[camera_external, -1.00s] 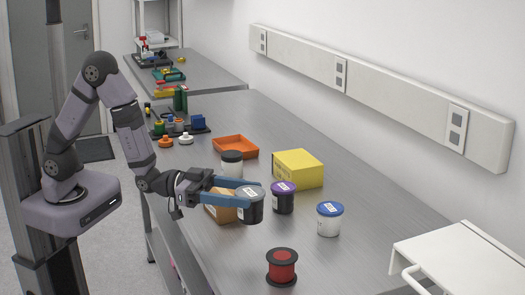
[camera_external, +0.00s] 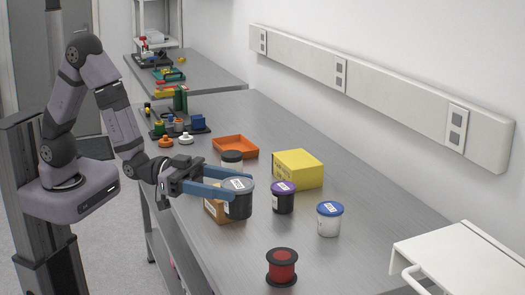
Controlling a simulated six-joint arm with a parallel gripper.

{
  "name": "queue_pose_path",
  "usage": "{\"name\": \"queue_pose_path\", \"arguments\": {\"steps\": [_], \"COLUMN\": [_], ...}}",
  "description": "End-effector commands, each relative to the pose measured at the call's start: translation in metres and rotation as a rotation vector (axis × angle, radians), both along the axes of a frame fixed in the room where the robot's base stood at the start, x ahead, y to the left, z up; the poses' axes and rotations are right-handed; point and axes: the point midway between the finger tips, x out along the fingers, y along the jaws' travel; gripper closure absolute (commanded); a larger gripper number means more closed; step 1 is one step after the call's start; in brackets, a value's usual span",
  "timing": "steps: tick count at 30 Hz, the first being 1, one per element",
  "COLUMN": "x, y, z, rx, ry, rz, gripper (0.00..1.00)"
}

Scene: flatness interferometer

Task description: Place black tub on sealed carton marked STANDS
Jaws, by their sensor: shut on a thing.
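My gripper (camera_external: 232,183) is shut on a black tub (camera_external: 238,204) with a grey lid and a white label. The tub is upright between the blue fingers. A small brown carton (camera_external: 212,208) stands on the bench just left of the tub, partly hidden by it and the fingers. I cannot tell whether the tub touches the carton or the bench. A larger yellow carton (camera_external: 299,169) with a label stands farther back to the right. The print on both cartons is too small to read, so I cannot tell which is marked STANDS.
A dark tub with a purple lid (camera_external: 283,198) stands close right of the held tub.

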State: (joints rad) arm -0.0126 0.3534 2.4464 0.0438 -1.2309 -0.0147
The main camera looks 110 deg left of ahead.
Motion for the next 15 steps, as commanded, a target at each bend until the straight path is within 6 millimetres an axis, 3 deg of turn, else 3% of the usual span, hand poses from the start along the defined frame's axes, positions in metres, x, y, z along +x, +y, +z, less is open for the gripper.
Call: {"name": "queue_pose_path", "arguments": {"steps": [8,15], "x": [0.001,-0.018], "y": [0.029,0.091], "z": [0.026,0.037], "rx": [-0.001,-0.001], "ry": [-0.002,0.000], "rz": [0.184,0.481], "gripper": [0.68,0.68]}}
